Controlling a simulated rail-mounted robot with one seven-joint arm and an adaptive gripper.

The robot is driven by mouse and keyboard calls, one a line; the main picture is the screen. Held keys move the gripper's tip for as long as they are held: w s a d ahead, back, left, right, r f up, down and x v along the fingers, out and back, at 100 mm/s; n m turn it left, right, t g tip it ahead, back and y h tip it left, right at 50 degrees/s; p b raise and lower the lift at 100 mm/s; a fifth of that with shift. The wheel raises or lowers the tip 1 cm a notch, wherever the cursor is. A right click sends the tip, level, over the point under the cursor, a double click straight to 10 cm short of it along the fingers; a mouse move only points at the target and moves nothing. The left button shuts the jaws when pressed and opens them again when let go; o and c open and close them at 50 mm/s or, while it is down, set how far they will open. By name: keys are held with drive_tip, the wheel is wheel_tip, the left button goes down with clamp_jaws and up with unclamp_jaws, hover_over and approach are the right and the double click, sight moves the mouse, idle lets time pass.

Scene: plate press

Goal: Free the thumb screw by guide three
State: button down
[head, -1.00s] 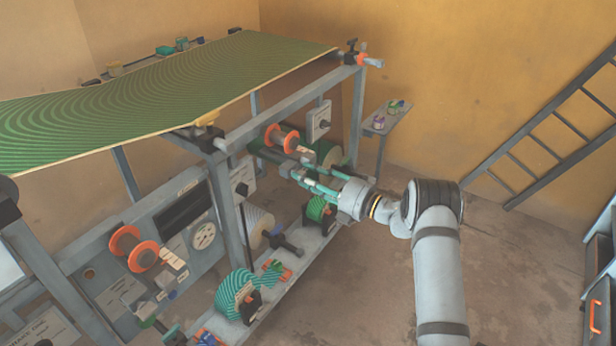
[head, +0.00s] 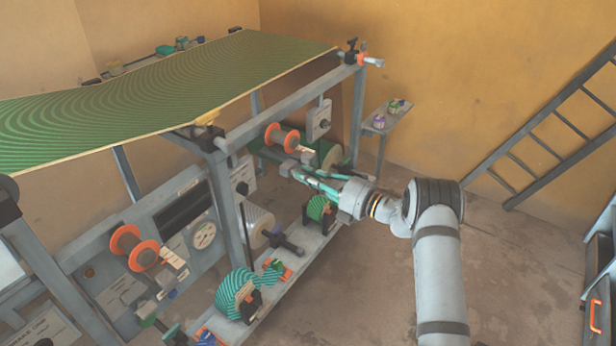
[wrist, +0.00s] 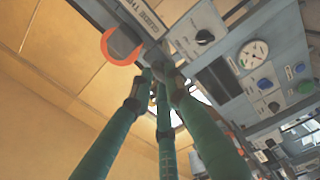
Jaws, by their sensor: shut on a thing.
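My gripper (head: 293,169) reaches in from the right to the far end of the press frame, just below an orange-flanged roller (head: 282,138). In the wrist view, its long green fingers (wrist: 163,76) converge and are shut on a small part at the frame. This appears to be the thumb screw, mostly hidden between the fingertips. The orange flange (wrist: 121,46) shows just left of the fingertips in the wrist view. I cannot read a guide number there.
A second orange-flanged roller (head: 140,248) sits nearer on the left. Striped rolls (head: 237,292) stand on the low shelf. The green sheet (head: 170,95) covers the top. A small side shelf (head: 390,117) holds little items.

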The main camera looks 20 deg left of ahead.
drive_tip(key=shift+n, duration=0.3)
drive_tip(key=n+b, duration=1.8)
drive_tip(key=f+n+b, duration=0.1)
drive_tip(key=n+b, duration=0.8)
drive_tip(key=shift+s+n+b, duration=0.1)
drive_tip(key=shift+n+b, duration=0.2)
drive_tip(key=shift+b, duration=0.05)
drive_tip(key=shift+r+n, duration=0.1)
drive_tip(key=shift+n, duration=0.2)
drive_tip(key=c, duration=1.7)
unclamp_jaws()
